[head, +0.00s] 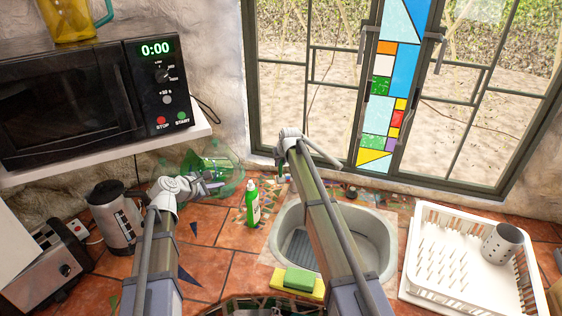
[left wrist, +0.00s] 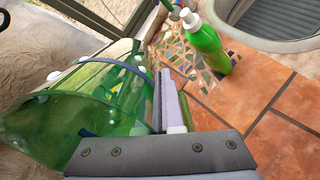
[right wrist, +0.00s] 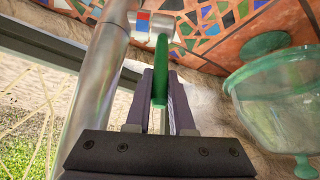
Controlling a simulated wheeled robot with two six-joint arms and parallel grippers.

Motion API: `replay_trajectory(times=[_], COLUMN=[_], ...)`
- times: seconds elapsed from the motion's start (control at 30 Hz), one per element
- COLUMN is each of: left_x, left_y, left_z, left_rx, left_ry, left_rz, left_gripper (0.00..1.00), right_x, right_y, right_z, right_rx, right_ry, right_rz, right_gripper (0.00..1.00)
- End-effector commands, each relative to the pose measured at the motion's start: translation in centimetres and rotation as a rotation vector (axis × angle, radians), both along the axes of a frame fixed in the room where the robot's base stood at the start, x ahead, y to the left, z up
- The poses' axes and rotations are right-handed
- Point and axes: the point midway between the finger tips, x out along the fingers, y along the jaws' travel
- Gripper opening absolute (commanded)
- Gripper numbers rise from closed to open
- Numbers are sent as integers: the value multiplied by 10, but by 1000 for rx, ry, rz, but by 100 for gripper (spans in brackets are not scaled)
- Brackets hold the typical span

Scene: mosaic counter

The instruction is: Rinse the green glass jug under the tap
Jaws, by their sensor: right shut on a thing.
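The green glass jug (head: 222,157) is at the back left of the counter, by the window corner. It also fills the left of the left wrist view (left wrist: 90,105) and stands at the right of the right wrist view (right wrist: 280,105). My left gripper (head: 208,185) is at the jug; its fingers (left wrist: 166,100) look close together, and I cannot tell if glass is between them. My right gripper (right wrist: 160,95) is shut on the green tap lever (right wrist: 161,70). The tap (right wrist: 140,20) has a red and blue mark. In the head view my right arm hides the tap.
The grey sink (head: 374,240) is right of a green soap bottle (head: 252,205). A sponge (head: 299,279) lies at its front edge. A white dish rack (head: 420,255) stands right, a kettle (head: 115,215) and toaster (head: 45,265) left. A microwave shelf (head: 190,142) overhangs the left side.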

Motion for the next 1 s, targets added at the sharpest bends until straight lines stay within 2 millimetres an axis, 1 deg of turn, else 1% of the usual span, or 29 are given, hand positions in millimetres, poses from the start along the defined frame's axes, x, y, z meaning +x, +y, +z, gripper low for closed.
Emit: replay_trajectory(times=[0.5,0.53,0.73,0.77,0.8,1.0], left_x=[0,0,0,0,0,0], left_y=[0,0,0,0,0,0], left_z=[3,3,3,3,3,3], left_rx=[0,0,0,0,0,0], left_ry=[-1,-1,-1,-1,-1,-1], left_rz=[1,1,1,1,1,1], left_gripper=[0,0,0,0,0,0], right_x=[2,3,2,2,2,2], right_y=[0,1,0,0,0,0], right_z=[0,0,0,0,0,1], right_rx=[-3,-3,-3,-3,-3,-3], right_ry=[17,17,17,17,17,17], right_rz=[0,0,0,0,0,0], right_gripper=[0,24,47,50,51,51])
